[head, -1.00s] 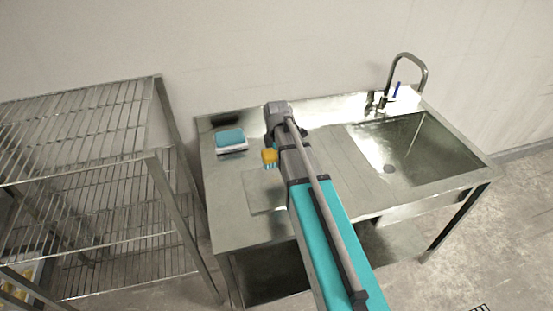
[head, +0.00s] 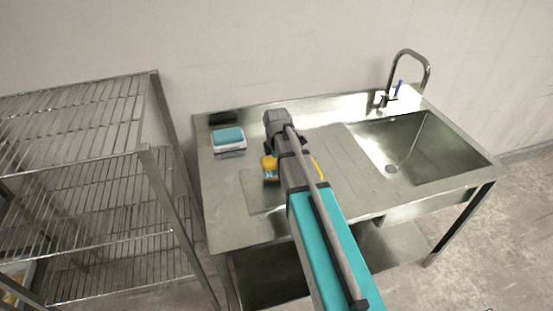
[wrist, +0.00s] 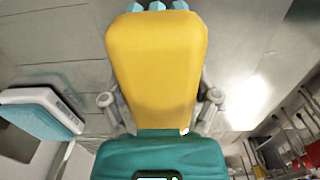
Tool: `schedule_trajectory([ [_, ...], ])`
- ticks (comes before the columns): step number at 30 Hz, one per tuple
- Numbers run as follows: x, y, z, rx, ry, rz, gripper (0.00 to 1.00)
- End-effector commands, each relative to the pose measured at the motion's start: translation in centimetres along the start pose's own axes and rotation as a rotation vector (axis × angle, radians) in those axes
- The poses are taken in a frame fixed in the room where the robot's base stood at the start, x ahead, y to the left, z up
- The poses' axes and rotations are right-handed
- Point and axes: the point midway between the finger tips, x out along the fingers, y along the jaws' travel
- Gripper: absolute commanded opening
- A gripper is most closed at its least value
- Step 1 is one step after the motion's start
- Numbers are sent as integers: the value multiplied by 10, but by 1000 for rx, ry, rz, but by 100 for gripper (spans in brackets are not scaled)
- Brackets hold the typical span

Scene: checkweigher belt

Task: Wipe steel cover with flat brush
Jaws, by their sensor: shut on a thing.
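The steel cover (head: 259,199) appears as a thin flat grey plate on the left part of the steel bench, partly hidden by my arm. The flat brush has a yellow body (wrist: 157,70) with pale blue bristles at its far end in the wrist view. My gripper (wrist: 158,98) is shut on the brush, with a finger at each side of it. In the head view the yellow brush (head: 268,165) shows just left of my arm, over the far part of the cover. I cannot tell whether the bristles touch the cover.
A blue block on a white base (head: 228,139) stands at the back left of the bench; it also shows in the wrist view (wrist: 42,108). A sink (head: 420,150) with a tap (head: 411,62) is at the right. A wire shelf rack (head: 85,165) stands left of the bench.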

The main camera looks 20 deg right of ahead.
Motion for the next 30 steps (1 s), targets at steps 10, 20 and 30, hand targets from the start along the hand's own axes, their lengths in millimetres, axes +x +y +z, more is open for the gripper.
schedule_trajectory([
  [10, 24, 0, -6, 0, 0, 0, 40],
  [20, 24, 0, -32, 2, 0, 0, 40],
  [30, 24, 0, -20, 9, 0, 0, 40],
])
